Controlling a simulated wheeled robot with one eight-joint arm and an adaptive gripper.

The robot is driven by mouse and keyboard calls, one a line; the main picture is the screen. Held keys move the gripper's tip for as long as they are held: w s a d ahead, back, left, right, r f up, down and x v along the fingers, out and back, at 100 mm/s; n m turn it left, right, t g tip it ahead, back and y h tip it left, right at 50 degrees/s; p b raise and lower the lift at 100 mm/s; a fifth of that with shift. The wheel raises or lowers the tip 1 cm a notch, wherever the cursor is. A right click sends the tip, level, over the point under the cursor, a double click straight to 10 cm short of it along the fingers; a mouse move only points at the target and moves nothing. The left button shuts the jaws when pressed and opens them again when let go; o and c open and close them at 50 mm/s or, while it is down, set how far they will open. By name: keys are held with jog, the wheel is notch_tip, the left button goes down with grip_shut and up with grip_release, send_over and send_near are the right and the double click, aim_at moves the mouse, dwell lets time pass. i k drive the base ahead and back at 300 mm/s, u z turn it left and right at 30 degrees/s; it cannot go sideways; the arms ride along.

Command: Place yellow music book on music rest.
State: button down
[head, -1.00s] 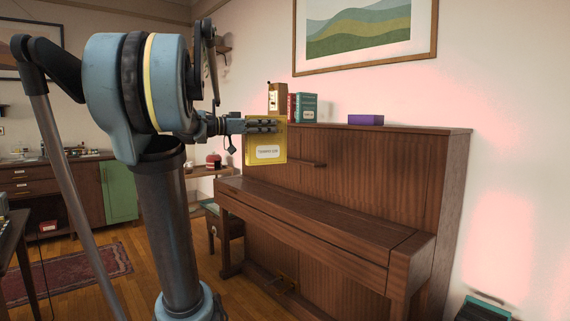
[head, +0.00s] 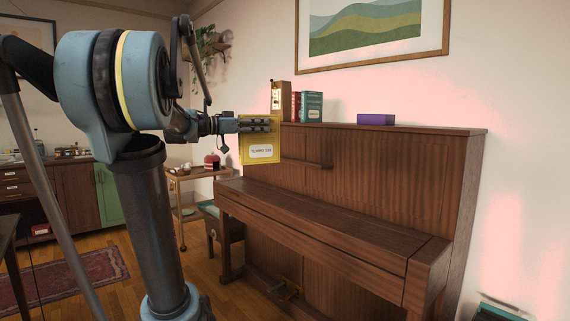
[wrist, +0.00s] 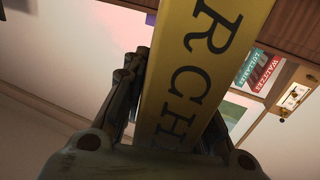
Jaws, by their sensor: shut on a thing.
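The yellow music book (head: 259,152) is held upright in my gripper (head: 262,125), in front of the left part of the piano. A white label shows on its lower half. In the wrist view the yellow book (wrist: 187,75) fills the middle between the fingers, with large dark letters on it. My gripper is shut on its upper part. The music rest (head: 306,164) is a narrow wooden ledge on the piano's upright front panel, to the right of the book. The book looks apart from the ledge.
The brown piano (head: 400,185) has a purple box (head: 376,120), a teal book (head: 311,106), a red book (head: 296,105) and a wooden metronome (head: 278,100) on top. Its keyboard lid (head: 325,222) looks closed and clear. A stool (head: 232,225) and a wooden trolley (head: 190,172) stand at left.

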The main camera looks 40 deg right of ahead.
aim_at(298, 162)
jog(key=z, duration=0.05)
jog(key=i, duration=3.55)
jog(key=z, duration=2.5)
